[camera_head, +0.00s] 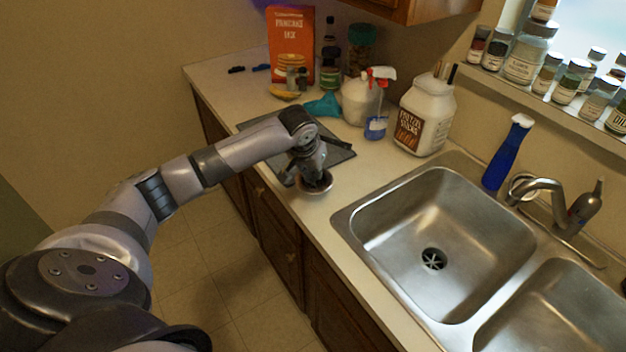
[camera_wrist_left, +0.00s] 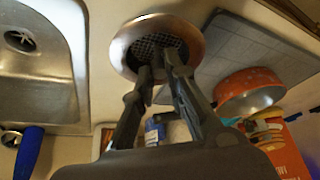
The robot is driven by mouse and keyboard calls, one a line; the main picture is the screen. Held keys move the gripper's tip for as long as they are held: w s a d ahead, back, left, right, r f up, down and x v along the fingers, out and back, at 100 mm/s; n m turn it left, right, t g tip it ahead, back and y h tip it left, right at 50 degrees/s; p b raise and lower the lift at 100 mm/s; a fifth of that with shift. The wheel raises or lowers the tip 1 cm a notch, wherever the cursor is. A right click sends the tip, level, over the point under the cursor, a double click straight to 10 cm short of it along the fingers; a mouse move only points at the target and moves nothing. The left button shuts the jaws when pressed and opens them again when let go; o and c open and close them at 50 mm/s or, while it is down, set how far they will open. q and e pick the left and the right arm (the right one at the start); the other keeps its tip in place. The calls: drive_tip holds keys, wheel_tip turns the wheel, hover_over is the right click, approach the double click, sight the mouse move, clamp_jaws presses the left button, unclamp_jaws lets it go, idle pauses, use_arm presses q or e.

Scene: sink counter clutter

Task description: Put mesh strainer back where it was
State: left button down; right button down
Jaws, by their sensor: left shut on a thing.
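The mesh strainer (camera_head: 317,187) is a small round bowl with a broad coppery rim and dark mesh inside. In the head view it is at the counter's front edge, just in front of the grey mat and left of the sink. It also shows in the left wrist view (camera_wrist_left: 127,52), with its open side toward the camera. My left gripper (camera_head: 311,178) is over it, with its fingers (camera_wrist_left: 160,68) close together and shut on it. The fingers hide the exact grip point, and I cannot tell whether the strainer touches the counter. My right gripper is not in view.
The grey mat (camera_head: 340,153) lies behind the strainer. An orange pan (camera_wrist_left: 247,84) is beside the strainer in the wrist view. A spray bottle (camera_head: 376,122), a large white jar (camera_head: 425,117) and a pancake box (camera_head: 291,46) stand farther back. The double sink (camera_head: 440,235) is at right.

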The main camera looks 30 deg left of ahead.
sight(313, 182)
use_arm(q)
wheel_tip(313, 182, down, 4)
drive_tip(key=shift+f+p, duration=0.1)
drive_tip(key=shift+p, duration=0.3)
drive_tip(key=shift+f, duration=0.1)
drive_tip(key=c, duration=1.6)
unclamp_jaws()
drive_tip(key=shift+f, duration=0.1)
drive_tip(key=b+v, duration=0.2)
drive_tip(key=v, duration=1)
drive_tip(key=shift+r, duration=0.2)
